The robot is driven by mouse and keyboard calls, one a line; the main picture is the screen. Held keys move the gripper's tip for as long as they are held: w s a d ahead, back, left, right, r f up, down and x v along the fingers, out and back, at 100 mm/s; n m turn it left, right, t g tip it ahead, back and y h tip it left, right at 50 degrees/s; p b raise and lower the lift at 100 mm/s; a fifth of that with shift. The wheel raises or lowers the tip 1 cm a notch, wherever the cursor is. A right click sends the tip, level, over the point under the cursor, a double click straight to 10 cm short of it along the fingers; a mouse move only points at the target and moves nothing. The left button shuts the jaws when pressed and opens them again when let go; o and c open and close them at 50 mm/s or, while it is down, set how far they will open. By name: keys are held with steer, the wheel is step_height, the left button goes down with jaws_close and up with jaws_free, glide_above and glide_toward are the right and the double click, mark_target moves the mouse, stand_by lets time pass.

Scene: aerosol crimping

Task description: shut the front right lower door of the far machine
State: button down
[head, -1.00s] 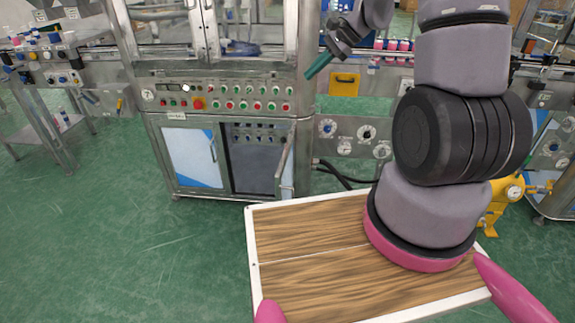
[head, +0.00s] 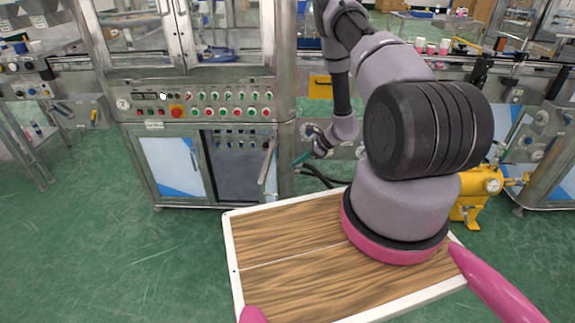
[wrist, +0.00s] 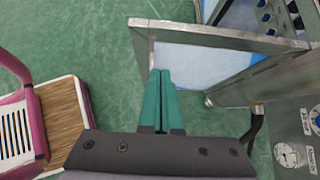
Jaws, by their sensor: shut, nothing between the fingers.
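The far machine (head: 200,85) stands ahead, with its front right lower door (head: 268,160) swung open, jutting out toward me from the hinge at the right side of the opening. Through the opening a dark inner panel (head: 236,165) shows. In the wrist view the metal-framed door with its pale panel (wrist: 205,62) lies just beyond the fingertips. My gripper (head: 302,159), with green fingers, is shut and empty, on the right, outer side of the door. In the wrist view the fingertips (wrist: 160,72) overlap the door's panel; I cannot tell whether they touch it.
The lower left door (head: 172,165) of the machine is shut. Right of the door are a panel with gauges (wrist: 290,155) and dark hoses (head: 320,178). A yellow device (head: 470,195) stands at the right. Green floor (head: 110,240) is clear at the left.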

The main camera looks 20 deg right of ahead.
mark_target(265, 177)
steer(key=shift+w+a+f, duration=0.65)
steer(key=shift+a+f, duration=0.35)
steer(key=shift+a, duration=0.55)
steer(key=shift+w+a+f, duration=0.65)
steer(key=shift+a+f, duration=0.35)
steer(key=shift+a, duration=0.5)
steer(key=shift+w+a+f, duration=0.65)
steer(key=shift+a+f, duration=0.35)
steer(key=shift+a, duration=0.55)
steer(key=shift+a, duration=0.1)
